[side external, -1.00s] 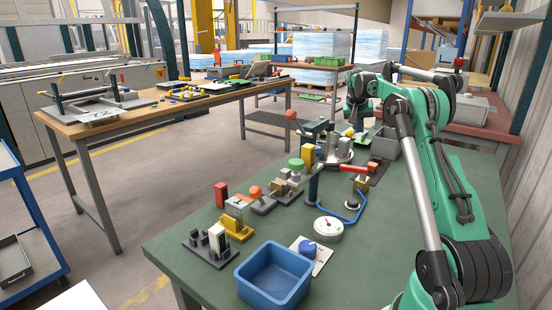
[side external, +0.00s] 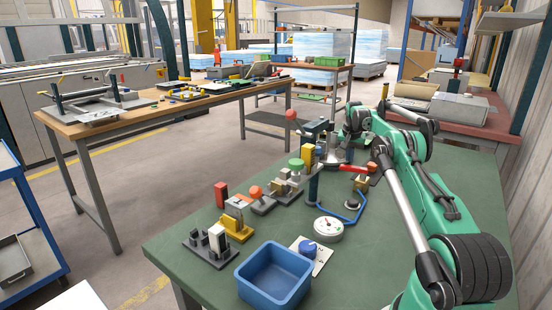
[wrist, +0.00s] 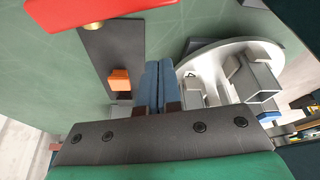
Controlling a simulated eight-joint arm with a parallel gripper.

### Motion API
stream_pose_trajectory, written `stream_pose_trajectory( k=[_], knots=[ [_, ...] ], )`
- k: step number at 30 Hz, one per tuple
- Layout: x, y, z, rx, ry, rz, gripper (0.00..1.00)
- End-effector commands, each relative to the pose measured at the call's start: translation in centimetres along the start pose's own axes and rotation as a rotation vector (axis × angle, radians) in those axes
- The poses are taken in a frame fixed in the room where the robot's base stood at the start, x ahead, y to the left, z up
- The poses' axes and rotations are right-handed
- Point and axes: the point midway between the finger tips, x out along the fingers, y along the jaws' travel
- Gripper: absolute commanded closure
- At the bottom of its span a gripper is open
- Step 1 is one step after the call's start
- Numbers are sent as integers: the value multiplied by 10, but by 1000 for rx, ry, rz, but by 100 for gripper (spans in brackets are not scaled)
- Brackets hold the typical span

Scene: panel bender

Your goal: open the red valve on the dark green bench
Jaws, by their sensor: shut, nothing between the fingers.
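The red valve's lever (side external: 354,168) lies over its brass body (side external: 360,184) on the dark green bench (side external: 240,215), at the right of the middle in the side view. In the wrist view the red lever (wrist: 100,12) crosses the top left, with a bit of brass below it. It is above a dark plate that bears an orange block (wrist: 119,79). My gripper (wrist: 159,65) is shut, its two blue fingers together and empty. It is beside the orange block and apart from the lever. In the side view my arm largely hides the gripper.
A pale round base with grey metal parts (wrist: 235,75) is close to the right of my fingers. A blue pipe (side external: 350,212), white gauge (side external: 328,229) and blue bin (side external: 274,275) stand nearer the front. Several fixtures line the bench's left side.

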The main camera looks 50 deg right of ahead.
Motion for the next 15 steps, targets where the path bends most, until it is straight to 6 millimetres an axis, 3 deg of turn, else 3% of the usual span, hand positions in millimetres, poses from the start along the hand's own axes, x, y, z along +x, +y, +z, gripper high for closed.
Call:
stream_pose_trajectory(
  k=[15],
  knots=[
    [-12, 0, 32, -1, 0, 1, 100]
  ],
)
